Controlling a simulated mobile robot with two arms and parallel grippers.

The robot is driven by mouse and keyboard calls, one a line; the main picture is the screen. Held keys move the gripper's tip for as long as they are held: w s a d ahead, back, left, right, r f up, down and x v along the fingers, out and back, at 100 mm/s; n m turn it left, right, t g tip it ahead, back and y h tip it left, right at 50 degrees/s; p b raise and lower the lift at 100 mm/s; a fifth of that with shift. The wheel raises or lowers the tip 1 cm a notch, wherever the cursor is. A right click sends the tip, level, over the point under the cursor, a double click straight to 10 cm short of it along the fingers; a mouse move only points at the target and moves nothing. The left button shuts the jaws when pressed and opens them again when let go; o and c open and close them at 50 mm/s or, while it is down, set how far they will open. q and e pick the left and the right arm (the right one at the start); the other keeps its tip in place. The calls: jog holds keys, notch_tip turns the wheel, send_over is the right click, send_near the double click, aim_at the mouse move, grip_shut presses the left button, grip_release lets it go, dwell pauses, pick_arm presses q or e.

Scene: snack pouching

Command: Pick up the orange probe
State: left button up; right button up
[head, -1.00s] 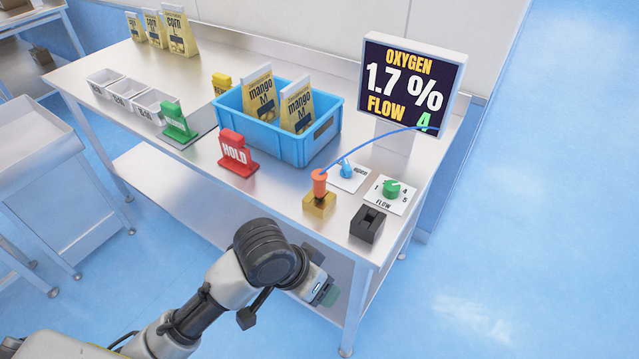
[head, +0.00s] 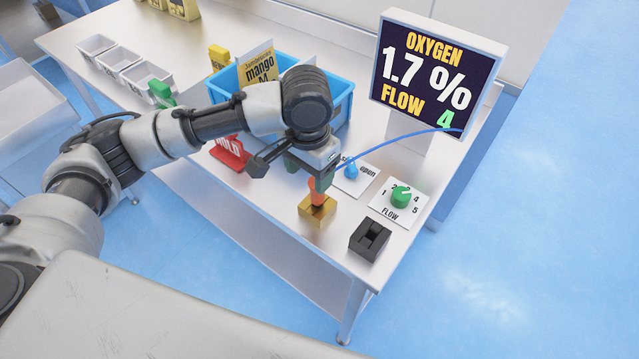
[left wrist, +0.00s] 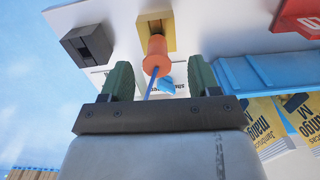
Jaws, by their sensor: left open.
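The orange probe (head: 315,188) stands upright in a gold block (head: 318,212) near the table's front edge, with a blue cable running from its top to the monitor. In the left wrist view, the probe (left wrist: 156,57) shows between the two green fingers, which stand apart on either side of it. My left gripper (head: 306,168) is open over the probe, and its body hides the probe's top in the head view. I cannot see the fingers touching the probe. My right gripper is not in view.
A black slotted block (head: 369,240) and a green FLOW knob (head: 401,195) are to the right. A blue knob (head: 351,169) is behind the probe. The red HOLD sign (head: 230,151), blue crate (head: 343,108) and monitor (head: 432,75) stand close by.

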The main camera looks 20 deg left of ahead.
aim_at(318, 198)
pick_arm(q)
jog(key=shift+s+f, duration=0.1)
jog(key=shift+f, duration=0.85)
jog(key=f, duration=0.1)
jog(key=w+f, duration=0.1)
jog(key=f, duration=0.1)
jog(key=d+f+p, duration=0.1)
jog(key=f, duration=0.1)
jog(key=shift+w+d, duration=0.1)
jog(key=shift+w, duration=0.15)
jog(key=shift+f, duration=0.35)
jog(key=shift+c, duration=0.2)
jog(key=c, duration=0.8)
jog(key=shift+c, duration=0.2)
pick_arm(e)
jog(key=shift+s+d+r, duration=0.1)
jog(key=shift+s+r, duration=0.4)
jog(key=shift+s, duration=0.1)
